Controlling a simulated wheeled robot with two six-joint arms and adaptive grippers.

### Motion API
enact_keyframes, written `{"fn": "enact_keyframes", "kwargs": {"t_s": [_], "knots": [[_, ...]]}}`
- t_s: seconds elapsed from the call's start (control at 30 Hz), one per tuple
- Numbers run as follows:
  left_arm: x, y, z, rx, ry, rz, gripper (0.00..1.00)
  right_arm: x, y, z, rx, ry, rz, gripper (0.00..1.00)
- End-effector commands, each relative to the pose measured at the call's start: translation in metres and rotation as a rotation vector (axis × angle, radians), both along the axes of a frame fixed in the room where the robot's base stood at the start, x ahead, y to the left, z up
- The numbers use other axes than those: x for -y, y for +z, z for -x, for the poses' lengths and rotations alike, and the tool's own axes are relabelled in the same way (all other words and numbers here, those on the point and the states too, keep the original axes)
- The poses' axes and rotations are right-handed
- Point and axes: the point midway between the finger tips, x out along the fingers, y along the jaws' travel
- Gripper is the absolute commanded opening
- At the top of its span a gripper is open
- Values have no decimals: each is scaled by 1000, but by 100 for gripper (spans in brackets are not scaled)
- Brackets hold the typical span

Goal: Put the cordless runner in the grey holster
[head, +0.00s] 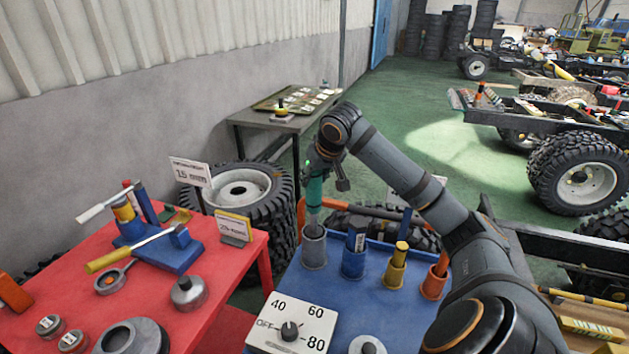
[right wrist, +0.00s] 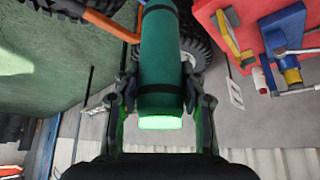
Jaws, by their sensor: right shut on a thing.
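The cordless runner (head: 314,193) is a teal-green cylinder, upright, with a thinner grey lower part. My right gripper (head: 326,168) is shut on its upper body. The grey holster (head: 313,251) is a round cup on the blue cart, directly below the runner. The runner's lower end meets the holster's mouth in the picture; I cannot tell whether it is inside or just above. In the right wrist view the runner (right wrist: 161,60) shows dark bands and a glowing green end between the two fingers. My left gripper is not in view.
Blue (head: 354,256), yellow (head: 394,268) and orange (head: 434,280) holsters stand in a row to the right, each with something in it. A dial box (head: 292,328) is at the front. A red table (head: 225,285) with tools stands left. A tyre (head: 270,195) is behind.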

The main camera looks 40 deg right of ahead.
Motion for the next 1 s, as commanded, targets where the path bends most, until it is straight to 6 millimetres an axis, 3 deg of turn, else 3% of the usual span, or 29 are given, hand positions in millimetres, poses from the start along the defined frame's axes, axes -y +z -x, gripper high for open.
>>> {"fn": "enact_keyframes", "kwargs": {"t_s": [0.33,0.37,0.53,0.87,1.0], "knots": [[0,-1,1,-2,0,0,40,0,-3,0,5,1,2,0],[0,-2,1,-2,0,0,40,0,-5,0,1,0,0,43],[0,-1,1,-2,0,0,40,0,-4,0,1,0,0,64],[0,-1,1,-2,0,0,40,0,-1,0,2,0,1,64],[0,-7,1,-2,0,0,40,-2,16,11,6,0,6,64]]}}
